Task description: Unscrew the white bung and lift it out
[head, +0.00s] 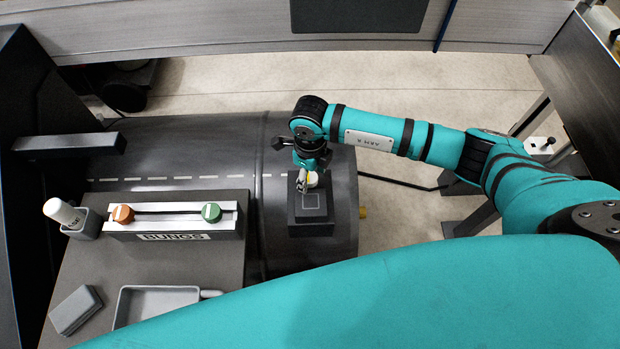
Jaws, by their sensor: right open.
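The white bung (312,179) shows at the top of a dark block (310,215) on the grey cylindrical float (342,200). My right gripper (303,182) comes down from above, its fingers at the left side of the bung and partly covering it. The gripper is open. I cannot tell whether a finger touches the bung, or how deep the bung sits. My left gripper is out of view.
A rack labelled BUNGS (172,226) holds an orange bung (122,214) and a green bung (211,212). A white-capped bottle (62,212) stands in a grey holder. A shallow tray (150,302) and a grey block (76,310) lie in front.

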